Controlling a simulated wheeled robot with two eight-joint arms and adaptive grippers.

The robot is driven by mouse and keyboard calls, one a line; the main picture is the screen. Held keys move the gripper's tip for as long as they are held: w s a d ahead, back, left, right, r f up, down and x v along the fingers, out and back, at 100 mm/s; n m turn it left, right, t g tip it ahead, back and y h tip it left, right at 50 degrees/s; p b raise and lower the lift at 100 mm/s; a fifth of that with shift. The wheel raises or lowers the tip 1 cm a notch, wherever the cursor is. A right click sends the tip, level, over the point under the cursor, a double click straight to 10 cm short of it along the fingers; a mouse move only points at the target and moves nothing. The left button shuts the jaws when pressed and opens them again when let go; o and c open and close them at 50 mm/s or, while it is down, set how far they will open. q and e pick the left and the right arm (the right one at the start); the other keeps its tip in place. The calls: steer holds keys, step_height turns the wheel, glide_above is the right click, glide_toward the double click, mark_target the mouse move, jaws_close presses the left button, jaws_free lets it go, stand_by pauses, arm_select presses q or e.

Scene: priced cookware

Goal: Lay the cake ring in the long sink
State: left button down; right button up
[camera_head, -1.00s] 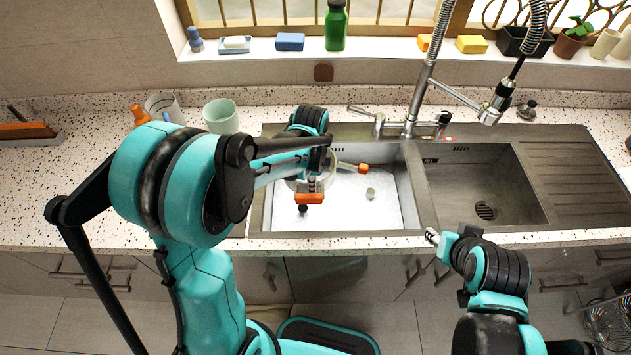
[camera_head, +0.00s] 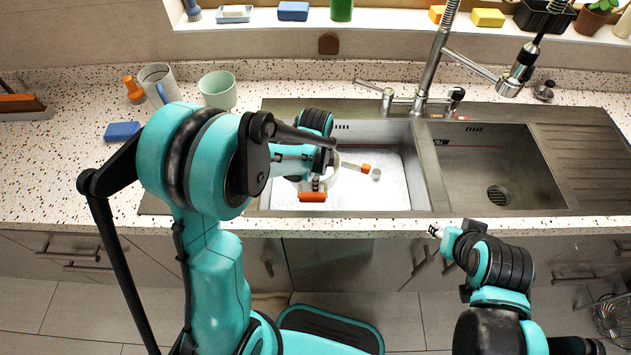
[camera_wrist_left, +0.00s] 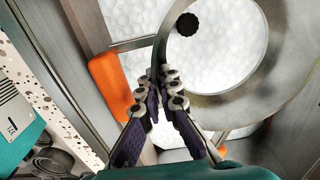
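The cake ring is a wide, pale metal ring at the upper right of the left wrist view (camera_wrist_left: 285,75), with white suds showing through it. In the head view my left arm mostly hides it. My left gripper (camera_wrist_left: 156,78) is closed on the ring's near wall, over the suds-filled left basin. The long sink (camera_head: 400,200) is a steel basin filled with white suds; it also shows in the left wrist view (camera_wrist_left: 90,20). I cannot tell whether the ring touches the suds. My right gripper (camera_head: 436,231) is empty in front of the counter; its finger gap is unclear.
Orange-handled items lie at the basin's left (camera_head: 312,197) and right (camera_head: 365,168), beside a small grey piece (camera_head: 376,174). The right basin (camera_head: 480,165) is empty. A tap (camera_head: 425,75) stands behind. A mug (camera_head: 158,80), cup (camera_head: 217,90) and blue sponge (camera_head: 122,131) are left.

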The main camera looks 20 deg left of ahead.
arm_select(q)
steer(key=b, duration=0.6)
glide_above(315, 208)
step_height(315, 208, down, 9)
steer(key=shift+d+f, duration=0.1)
steer(key=shift+f, duration=0.05)
steer(key=c, duration=1.2)
jaws_free()
steer(key=shift+o, duration=0.2)
step_height(315, 208, up, 15)
steer(key=p, duration=1)
steer(key=shift+p, duration=0.4)
